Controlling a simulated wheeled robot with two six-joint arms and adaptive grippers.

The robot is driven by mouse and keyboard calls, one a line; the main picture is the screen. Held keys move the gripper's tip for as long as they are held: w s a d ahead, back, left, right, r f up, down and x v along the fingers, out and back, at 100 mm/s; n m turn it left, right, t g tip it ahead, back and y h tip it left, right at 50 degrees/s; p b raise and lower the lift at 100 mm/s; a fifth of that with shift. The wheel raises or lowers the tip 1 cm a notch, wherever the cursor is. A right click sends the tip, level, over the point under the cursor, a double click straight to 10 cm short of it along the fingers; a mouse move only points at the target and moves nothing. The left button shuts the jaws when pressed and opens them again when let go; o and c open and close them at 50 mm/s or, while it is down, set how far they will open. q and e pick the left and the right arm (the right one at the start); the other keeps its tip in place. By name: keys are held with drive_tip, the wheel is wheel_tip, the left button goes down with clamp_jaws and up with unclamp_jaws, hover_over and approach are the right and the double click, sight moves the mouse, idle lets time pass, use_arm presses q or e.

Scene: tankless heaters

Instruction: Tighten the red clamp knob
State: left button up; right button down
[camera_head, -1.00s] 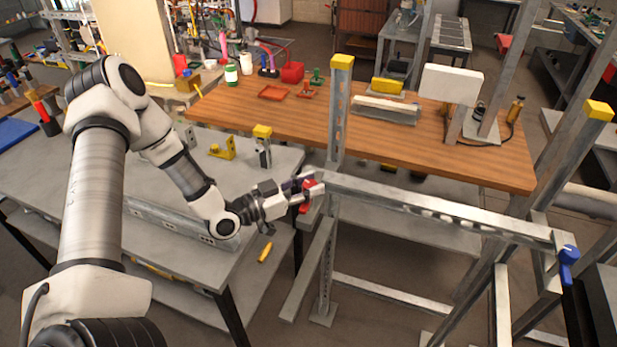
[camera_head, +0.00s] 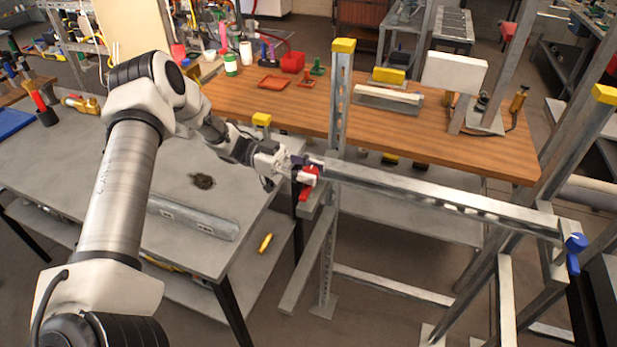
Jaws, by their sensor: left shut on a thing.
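The red clamp knob (camera_head: 309,180) sits at the left end of the metal crossbar (camera_head: 440,199), beside the perforated upright post (camera_head: 339,110). My left gripper (camera_head: 300,172) reaches in from the left and is shut on the red knob. Its fingers cover part of the knob. A blue clamp knob (camera_head: 574,252) is at the right end of the crossbar. My right gripper is not in view.
A grey workbench (camera_head: 110,190) stands on the left under my arm. A wooden-topped table (camera_head: 250,98) behind holds bottles, red trays and a white panel (camera_head: 453,74). Metal posts with yellow caps (camera_head: 343,45) rise around the crossbar.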

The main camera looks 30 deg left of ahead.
use_arm(q)
drive_tip(key=m+g+b, duration=0.1)
drive_tip(key=g, duration=0.1)
drive_tip(key=m+g+b, duration=0.1)
drive_tip(key=shift+d+f+g, duration=0.1)
drive_tip(key=shift+f+g, duration=0.3)
drive_tip(key=shift+r+m+g+b, duration=0.2)
drive_tip(key=shift+m+g+b, duration=0.7)
drive_tip(key=shift+g+b, duration=0.15)
drive_tip(key=o, duration=1.2)
drive_tip(key=shift+r, duration=0.1)
drive_tip(key=shift+d, duration=0.1)
